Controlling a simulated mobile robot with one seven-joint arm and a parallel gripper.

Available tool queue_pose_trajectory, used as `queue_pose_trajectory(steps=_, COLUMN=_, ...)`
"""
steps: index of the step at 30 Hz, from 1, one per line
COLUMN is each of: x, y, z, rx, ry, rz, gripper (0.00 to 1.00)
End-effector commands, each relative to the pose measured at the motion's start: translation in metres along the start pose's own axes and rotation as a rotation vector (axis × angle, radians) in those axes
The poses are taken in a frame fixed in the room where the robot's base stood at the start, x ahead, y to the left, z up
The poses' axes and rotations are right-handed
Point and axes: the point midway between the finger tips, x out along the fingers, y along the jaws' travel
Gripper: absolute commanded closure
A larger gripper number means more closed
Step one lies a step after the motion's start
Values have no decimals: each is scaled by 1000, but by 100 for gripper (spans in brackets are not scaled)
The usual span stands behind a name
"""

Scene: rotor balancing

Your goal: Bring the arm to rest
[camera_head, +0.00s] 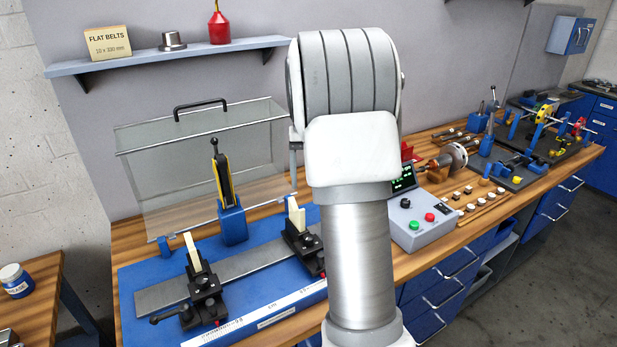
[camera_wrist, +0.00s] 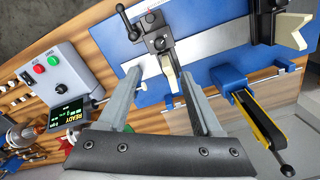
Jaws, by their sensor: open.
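My gripper (camera_wrist: 155,100) shows in the wrist view with its two grey fingers apart and nothing between them. Beyond the fingers lies the blue base of the balancing stand (camera_wrist: 205,85) with a black support (camera_wrist: 155,38). In the head view my arm rises in the middle, in front of the bench, and hides part of it; my gripper is not visible there. The stand's blue base (camera_head: 135,290) carries two black supports (camera_head: 203,290) with pale upright pieces, and a yellow-and-black lever (camera_head: 222,175) in a blue holder.
A clear guard with a black handle (camera_head: 200,108) stands behind the stand. A grey control box (camera_head: 425,220) with green and red buttons is right of my arm; its display reads READY in the wrist view (camera_wrist: 65,117). A rotor (camera_head: 452,157) and small parts lie farther right. A shelf (camera_head: 170,57) hangs above.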

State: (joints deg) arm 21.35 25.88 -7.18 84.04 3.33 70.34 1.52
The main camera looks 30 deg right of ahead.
Motion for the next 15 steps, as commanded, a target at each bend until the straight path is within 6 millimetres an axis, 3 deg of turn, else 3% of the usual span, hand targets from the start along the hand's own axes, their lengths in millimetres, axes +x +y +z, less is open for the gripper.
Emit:
queue_pose_trajectory(steps=11, x=-1, y=-1, z=1, rx=-2, ry=2, rz=-1, gripper=33)
queue_pose_trajectory(steps=15, x=-14, y=-10, z=13, rx=-24, ry=25, rz=-8, gripper=33)
